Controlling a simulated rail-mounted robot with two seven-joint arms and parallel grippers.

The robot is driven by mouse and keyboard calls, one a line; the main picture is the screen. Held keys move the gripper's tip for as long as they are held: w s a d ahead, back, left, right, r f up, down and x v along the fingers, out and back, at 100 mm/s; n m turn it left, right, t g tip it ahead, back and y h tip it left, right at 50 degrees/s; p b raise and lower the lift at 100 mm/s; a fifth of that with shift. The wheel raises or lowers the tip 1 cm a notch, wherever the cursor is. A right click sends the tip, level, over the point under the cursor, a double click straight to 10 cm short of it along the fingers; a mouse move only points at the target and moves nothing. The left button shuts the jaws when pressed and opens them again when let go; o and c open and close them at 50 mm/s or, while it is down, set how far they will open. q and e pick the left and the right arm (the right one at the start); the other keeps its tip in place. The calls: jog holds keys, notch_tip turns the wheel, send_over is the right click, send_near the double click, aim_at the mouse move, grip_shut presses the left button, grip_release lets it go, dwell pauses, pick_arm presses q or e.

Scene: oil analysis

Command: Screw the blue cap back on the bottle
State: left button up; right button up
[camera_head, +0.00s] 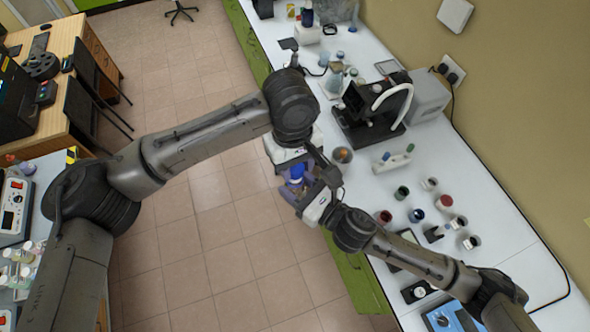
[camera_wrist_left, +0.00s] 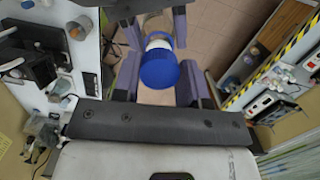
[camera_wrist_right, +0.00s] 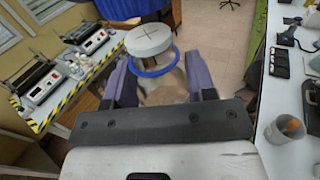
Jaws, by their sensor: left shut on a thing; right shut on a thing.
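The blue cap (camera_wrist_left: 158,70) is between the fingers of my left gripper (camera_wrist_left: 160,82), which is shut on it. A white band lies directly beyond the cap, with the clear glass bottle (camera_wrist_left: 154,25) behind it. My right gripper (camera_wrist_right: 160,88) is shut on the bottle (camera_wrist_right: 166,88). In the right wrist view a pale disc with a cross mark and a blue ring (camera_wrist_right: 155,70) show at the bottle's end. In the head view the cap (camera_head: 296,172) sits between both grippers, held in the air beside the bench. I cannot tell how far the threads engage.
The white bench (camera_head: 450,200) to the right carries several small vials, a rack (camera_head: 392,163) and a black instrument (camera_head: 370,112). Another bench with equipment (camera_head: 15,205) stands at the left. Open tiled floor lies under the grippers.

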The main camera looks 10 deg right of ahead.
aim_at(295, 186)
dwell(0.3)
pick_arm(q)
jog(key=shift+f, duration=0.85)
jog(key=shift+f, duration=0.6)
